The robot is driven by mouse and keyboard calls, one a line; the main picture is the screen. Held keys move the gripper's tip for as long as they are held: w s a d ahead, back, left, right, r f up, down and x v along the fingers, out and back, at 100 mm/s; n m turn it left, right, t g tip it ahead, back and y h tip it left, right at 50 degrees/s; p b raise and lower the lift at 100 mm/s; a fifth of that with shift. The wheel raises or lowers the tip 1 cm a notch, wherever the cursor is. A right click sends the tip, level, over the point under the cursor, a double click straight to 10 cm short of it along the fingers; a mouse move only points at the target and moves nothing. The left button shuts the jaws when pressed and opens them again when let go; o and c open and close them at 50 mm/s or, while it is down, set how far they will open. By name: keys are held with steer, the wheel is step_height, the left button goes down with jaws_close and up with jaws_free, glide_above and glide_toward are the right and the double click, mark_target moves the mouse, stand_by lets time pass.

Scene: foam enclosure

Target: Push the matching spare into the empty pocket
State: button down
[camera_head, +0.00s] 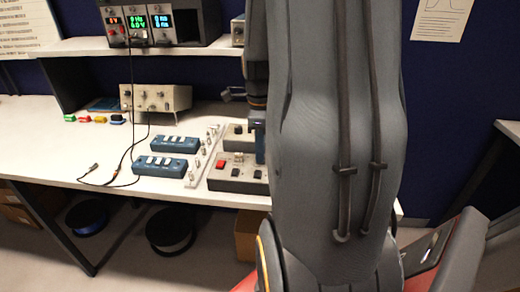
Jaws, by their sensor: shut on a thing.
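My gripper (260,142) is seen only in part beside the edge of my grey arm, low over the grey box with a red button (238,176). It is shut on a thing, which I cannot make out. Two blue blocks with white parts on top, a rear one (176,145) and a front one (160,167), lie mid-bench. I cannot tell which place is the empty pocket.
A pale strip with small fittings (203,158) lies between the blue blocks and the grey box. A beige instrument (156,98) stands behind, with dark cables hanging to the white bench (40,150). A shelf (90,47) carries power supplies (160,22). The bench's left front is mostly clear.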

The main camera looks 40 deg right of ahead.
steer(key=c, duration=1.7)
jaws_free()
steer(key=shift+f, duration=0.1)
steer(key=shift+c, duration=0.2)
step_height(320, 180, up, 8)
steer(key=shift+f+b, duration=0.1)
steer(key=shift+b, duration=0.55)
steer(key=a+f+n, duration=0.1)
steer(key=a+n, duration=0.3)
steer(key=a+f+n, duration=0.2)
steer(key=a+n, duration=0.2)
steer(key=w+a+f+n, duration=0.1)
steer(key=a+n, duration=0.3)
steer(key=shift+a+f+n, duration=0.15)
steer(key=shift+f+n, duration=0.15)
steer(key=shift+n, duration=0.1)
steer(key=s+a+f+n, duration=0.2)
steer(key=a+n, duration=0.4)
steer(key=n, duration=0.1)
steer(key=s+a+f+n+t, duration=0.1)
steer(key=a+f+n, duration=0.1)
steer(key=a+n, duration=0.4)
steer(key=shift+s+f+n, duration=0.2)
steer(key=shift+s+n, duration=0.15)
steer(key=shift+n, duration=0.75)
